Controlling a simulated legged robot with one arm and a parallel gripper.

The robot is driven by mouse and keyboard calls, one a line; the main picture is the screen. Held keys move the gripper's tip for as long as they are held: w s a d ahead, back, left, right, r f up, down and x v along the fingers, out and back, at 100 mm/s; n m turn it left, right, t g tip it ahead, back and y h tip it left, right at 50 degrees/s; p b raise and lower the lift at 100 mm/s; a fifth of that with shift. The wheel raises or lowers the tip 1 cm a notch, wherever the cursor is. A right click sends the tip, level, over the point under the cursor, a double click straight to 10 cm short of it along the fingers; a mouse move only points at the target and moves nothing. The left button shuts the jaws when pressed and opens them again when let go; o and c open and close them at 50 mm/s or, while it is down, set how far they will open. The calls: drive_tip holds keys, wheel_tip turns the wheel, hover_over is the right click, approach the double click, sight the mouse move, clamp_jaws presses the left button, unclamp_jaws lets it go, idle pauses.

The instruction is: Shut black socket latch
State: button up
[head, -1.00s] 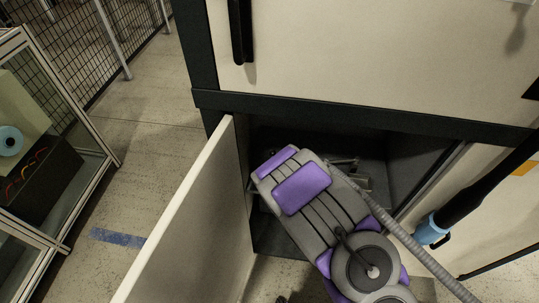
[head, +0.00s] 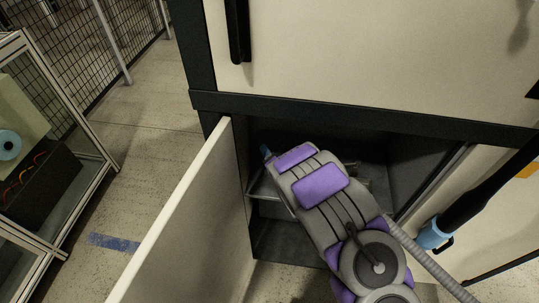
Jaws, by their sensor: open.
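My arm reaches into the dark, open lower compartment of the cabinet. My gripper (head: 266,152) is mostly hidden behind the arm's far end. Only a small blue tip shows there, and it looks like part of a jaw. The jaws are open, and I see nothing held in them. On the right, a thick black tube ends in a light blue collar (head: 430,234) with a small black lever (head: 445,243) at its side. I cannot tell whether this lever is the socket latch. No other black latch can be made out, and my arm covers part of the compartment.
The cabinet door (head: 190,215) stands open left of my arm. A metal frame (head: 262,185) lies inside the compartment. A dark crossbar (head: 350,112) runs above the opening. A grey ribbed hose (head: 430,263) runs at lower right. The floor at left is clear up to a glass case (head: 70,130).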

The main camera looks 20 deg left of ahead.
drive_tip(key=shift+c, duration=0.4)
clamp_jaws()
